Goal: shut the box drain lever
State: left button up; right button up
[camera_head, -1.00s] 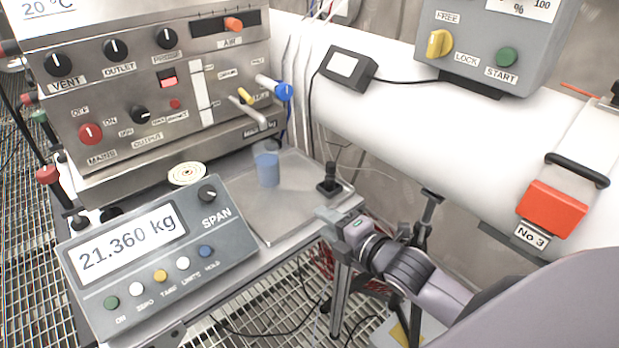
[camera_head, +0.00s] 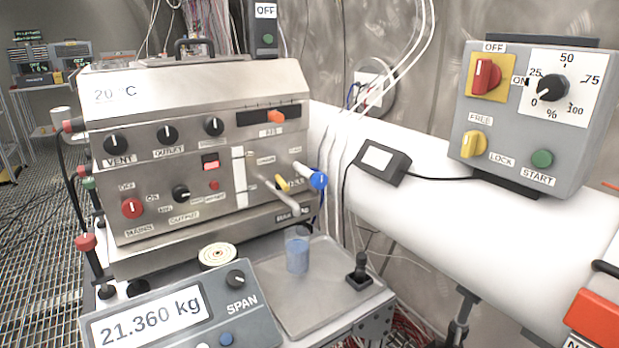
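A steel control box (camera_head: 225,150) stands at the left centre. On the right of its front is a small yellow lever (camera_head: 282,183) above a steel spout (camera_head: 283,195), with a rod ending in a blue knob (camera_head: 318,180) to its right. The small labels beside them are too blurred to read, so I cannot tell for certain which is the drain lever. A clear beaker with blue liquid (camera_head: 297,255) stands below, on a steel plate (camera_head: 325,290). Neither of my grippers is in view.
A scale display (camera_head: 190,312) reading 21.360 kg is in front. A black joystick-like knob (camera_head: 359,275) stands at the plate's right corner. A white pipe (camera_head: 450,210) carries a grey switch box (camera_head: 530,115). A round disc (camera_head: 217,256) lies left of the beaker.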

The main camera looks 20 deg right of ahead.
aim_at(280, 184)
jog(key=z, duration=1.2)
jog(key=i+l+z, duration=0.3)
jog(key=i, duration=0.3)
